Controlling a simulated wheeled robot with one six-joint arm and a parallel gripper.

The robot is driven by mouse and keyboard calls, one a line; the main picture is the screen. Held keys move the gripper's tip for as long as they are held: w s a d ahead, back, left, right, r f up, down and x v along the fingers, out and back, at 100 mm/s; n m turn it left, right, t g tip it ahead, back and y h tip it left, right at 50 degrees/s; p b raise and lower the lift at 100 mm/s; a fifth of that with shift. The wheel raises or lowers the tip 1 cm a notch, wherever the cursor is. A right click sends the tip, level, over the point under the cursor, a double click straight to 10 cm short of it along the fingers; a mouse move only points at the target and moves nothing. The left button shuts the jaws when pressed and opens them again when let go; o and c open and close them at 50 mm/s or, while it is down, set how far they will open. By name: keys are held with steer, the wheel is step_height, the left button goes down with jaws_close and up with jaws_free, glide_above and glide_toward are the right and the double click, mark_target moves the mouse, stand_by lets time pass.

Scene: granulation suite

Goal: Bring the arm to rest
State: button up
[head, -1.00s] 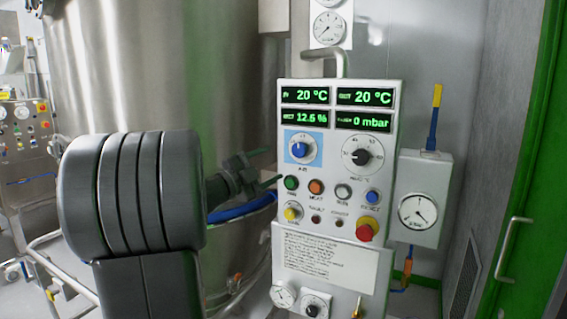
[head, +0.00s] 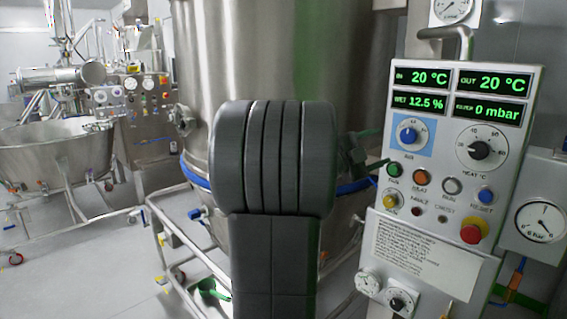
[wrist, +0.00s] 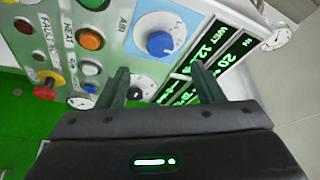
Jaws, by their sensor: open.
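My gripper (wrist: 163,88) is open, with its two dark green fingers apart and nothing between them. In the wrist view it points at the control panel (wrist: 118,40), with the blue AIR knob (wrist: 160,44) just beyond the fingers. In the head view my gripper (head: 368,158) is partly hidden behind my thick grey arm and shows at the left edge of the control panel (head: 425,255). I cannot tell how much space lies between the fingertips and the panel face. The panel is upright, with lit green displays and several coloured buttons.
A large steel vessel (head: 290,60) stands behind my arm, with a blue band and a tubular frame (head: 165,255). A round gauge (head: 540,222) is right of the panel. A steel bowl (head: 50,160) stands at far left. Grey floor (head: 80,275) is clear at lower left.

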mark_target(406, 137)
steer(key=p+x, duration=0.1)
steer(key=x, duration=0.9)
steer(key=shift+p, duration=0.3)
steer(key=shift+a, duration=0.1)
